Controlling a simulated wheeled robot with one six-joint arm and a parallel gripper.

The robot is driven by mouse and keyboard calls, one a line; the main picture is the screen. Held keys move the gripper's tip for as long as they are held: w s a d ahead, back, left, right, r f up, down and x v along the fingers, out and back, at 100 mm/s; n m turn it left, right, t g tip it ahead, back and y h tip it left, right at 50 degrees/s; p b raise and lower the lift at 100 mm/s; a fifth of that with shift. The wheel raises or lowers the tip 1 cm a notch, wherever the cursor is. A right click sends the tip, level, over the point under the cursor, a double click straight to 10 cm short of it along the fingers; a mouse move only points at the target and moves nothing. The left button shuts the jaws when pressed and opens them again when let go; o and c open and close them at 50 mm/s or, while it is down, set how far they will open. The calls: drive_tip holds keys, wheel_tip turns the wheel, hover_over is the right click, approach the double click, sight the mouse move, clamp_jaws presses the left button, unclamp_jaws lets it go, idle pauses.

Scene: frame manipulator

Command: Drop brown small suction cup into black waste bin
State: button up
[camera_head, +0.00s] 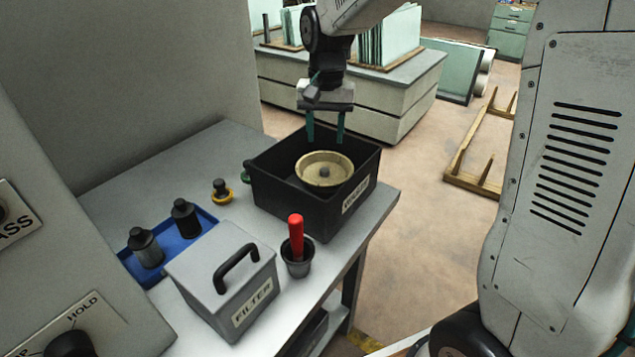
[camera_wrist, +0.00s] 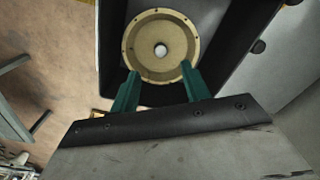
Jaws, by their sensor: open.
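The black waste bin (camera_head: 283,205) stands on the table's far right part, with a white label on its side. A tan, round, dish-like piece (camera_head: 326,169) with a small hub lies inside the bin; it also shows in the wrist view (camera_wrist: 137,38). I cannot tell whether this is the brown small suction cup; no other brown cup shows. My gripper (camera_head: 326,136) is above the bin, its two teal fingers apart and pointing down. In the wrist view my gripper (camera_wrist: 160,72) is open, with the fingertips overlapping the tan piece's near edge. Nothing shows held between them.
A blue tray (camera_head: 205,219) holds two dark fittings. A grey FILTER box (camera_head: 215,272) and a pot with a red handle (camera_head: 296,238) stand nearer.

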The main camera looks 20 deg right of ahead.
wheel_tip(320, 180, up, 6)
idle(0.5)
drive_tip(key=s+d+n, duration=0.1)
drive_tip(key=s+n, duration=0.1)
drive_tip(key=s, duration=1.3)
drive_tip(key=s+d+n+t, duration=0.1)
drive_tip(key=s+d+n, duration=0.1)
drive_tip(key=s, duration=1.2)
drive_tip(key=shift+s+f+n, duration=0.4)
drive_tip(key=shift+n, duration=0.2)
